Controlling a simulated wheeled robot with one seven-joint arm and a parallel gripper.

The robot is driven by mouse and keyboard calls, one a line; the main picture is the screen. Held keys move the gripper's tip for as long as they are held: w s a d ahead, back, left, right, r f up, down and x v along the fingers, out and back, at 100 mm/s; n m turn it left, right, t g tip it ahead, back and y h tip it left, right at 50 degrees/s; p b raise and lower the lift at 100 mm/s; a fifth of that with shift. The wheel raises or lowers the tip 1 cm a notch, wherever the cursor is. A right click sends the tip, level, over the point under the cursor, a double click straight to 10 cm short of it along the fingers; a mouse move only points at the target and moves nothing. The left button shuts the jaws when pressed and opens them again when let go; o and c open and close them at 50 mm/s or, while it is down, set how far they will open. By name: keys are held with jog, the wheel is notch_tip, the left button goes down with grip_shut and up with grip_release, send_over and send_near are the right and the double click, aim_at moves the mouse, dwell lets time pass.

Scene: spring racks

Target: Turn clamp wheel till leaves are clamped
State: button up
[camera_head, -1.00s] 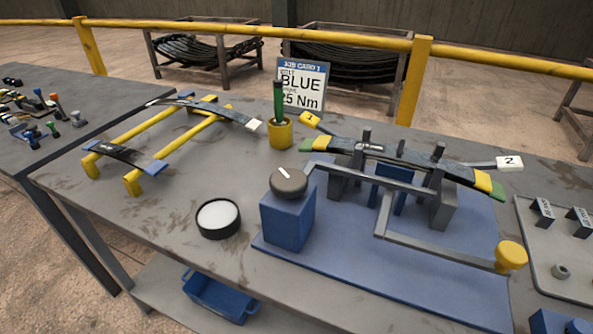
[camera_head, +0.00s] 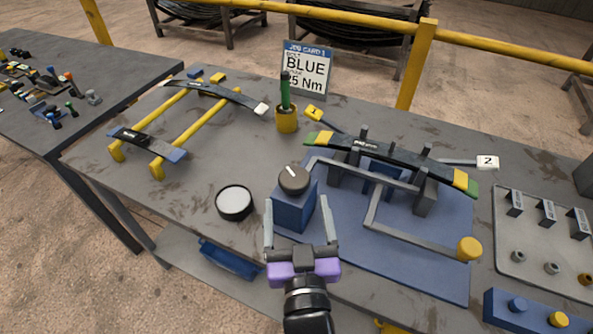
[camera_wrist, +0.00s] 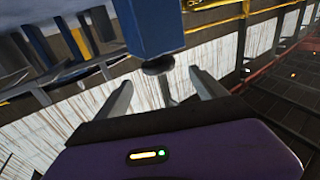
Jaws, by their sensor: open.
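The clamp wheel (camera_head: 294,180), a dark round knob with a white line, sits on top of a blue block (camera_head: 293,211). My gripper (camera_head: 299,204) is open and empty, its two fingers pointing at the block from the near side. In the wrist view a blue block (camera_wrist: 152,25) with a dark round piece (camera_wrist: 158,65) shows beyond the open fingers (camera_wrist: 162,85). The leaves (camera_head: 390,158) lie stacked across the grey supports of the blue fixture (camera_head: 400,265), with yellow and green ends. I cannot tell how tightly they are held.
A crank arm with a yellow knob (camera_head: 469,248) reaches out at the fixture's right front. A round white-topped tin (camera_head: 234,202) stands left of the block. A yellow rack (camera_head: 190,133) holds other leaves. A yellow cup (camera_head: 287,119), job card (camera_head: 306,70) and grey tray (camera_head: 535,262) are around.

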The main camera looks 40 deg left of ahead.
aim_at(294, 181)
jog(key=shift+w+a+f, duration=0.2)
jog(key=shift+w+f, duration=0.05)
jog(key=shift+f, duration=0.2)
jog(key=shift+w+a, duration=0.2)
jog(key=shift+w, duration=0.05)
jog(key=x, duration=0.7)
jog(key=shift+f+p, duration=0.2)
jog(key=shift+p, duration=0.2)
jog(key=c, duration=1.4)
